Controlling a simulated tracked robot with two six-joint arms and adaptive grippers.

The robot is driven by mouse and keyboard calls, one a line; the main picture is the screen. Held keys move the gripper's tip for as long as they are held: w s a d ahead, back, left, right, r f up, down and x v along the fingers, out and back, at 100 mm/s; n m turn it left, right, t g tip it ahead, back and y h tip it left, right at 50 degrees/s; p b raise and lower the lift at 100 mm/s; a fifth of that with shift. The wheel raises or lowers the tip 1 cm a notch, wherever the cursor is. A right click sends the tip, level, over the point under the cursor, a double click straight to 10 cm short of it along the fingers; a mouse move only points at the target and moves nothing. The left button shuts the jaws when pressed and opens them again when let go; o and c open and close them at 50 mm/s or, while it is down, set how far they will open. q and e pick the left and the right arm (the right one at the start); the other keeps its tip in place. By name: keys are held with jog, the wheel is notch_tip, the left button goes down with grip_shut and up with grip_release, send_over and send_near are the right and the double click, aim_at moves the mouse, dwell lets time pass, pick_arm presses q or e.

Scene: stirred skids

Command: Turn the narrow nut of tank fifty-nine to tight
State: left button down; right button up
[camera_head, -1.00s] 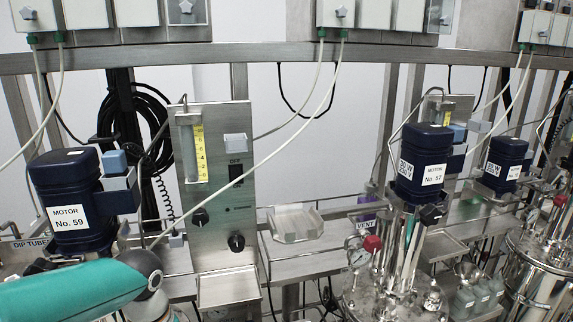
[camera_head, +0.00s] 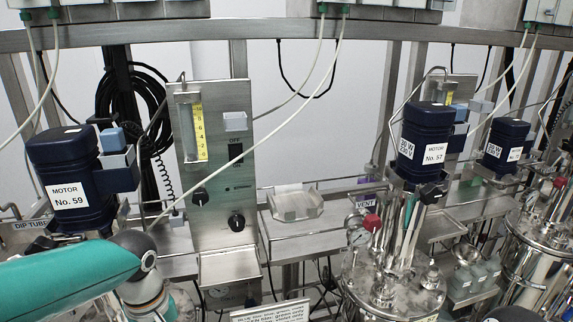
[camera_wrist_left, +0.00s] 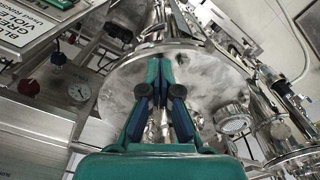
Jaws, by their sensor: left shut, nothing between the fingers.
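The motor labelled No. 59 (camera_head: 66,165) stands at the left in the head view. Its tank below is mostly hidden behind my teal left arm. My left gripper (camera_wrist_left: 160,68) shows in the left wrist view, its fingers shut and empty. They reach over a round steel tank lid (camera_wrist_left: 118,92) with metal fittings around and behind them. I cannot tell from the wrist view whether this lid is tank fifty-nine's. The narrow nut cannot be picked out. My left gripper's fingers do not show in the head view, and my right gripper is in neither view.
A steel panel (camera_head: 238,110) with a flow tube and black knobs stands right of motor 59. Motor No. 57 (camera_head: 423,140) and its tank stand further right.

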pick_arm(q)
jog(key=shift+s+a, duration=0.45)
jog(key=shift+a, duration=0.15)
jog(key=shift+s+a, duration=0.1)
jog(key=shift+a, duration=0.15)
jog(key=shift+s+d+b, duration=0.15)
jog(key=shift+s+b, duration=0.2)
dwell(0.3)
jog(key=shift+r, duration=0.1)
notch_tip(320, 180, up, 6)
jog(key=p, duration=0.5)
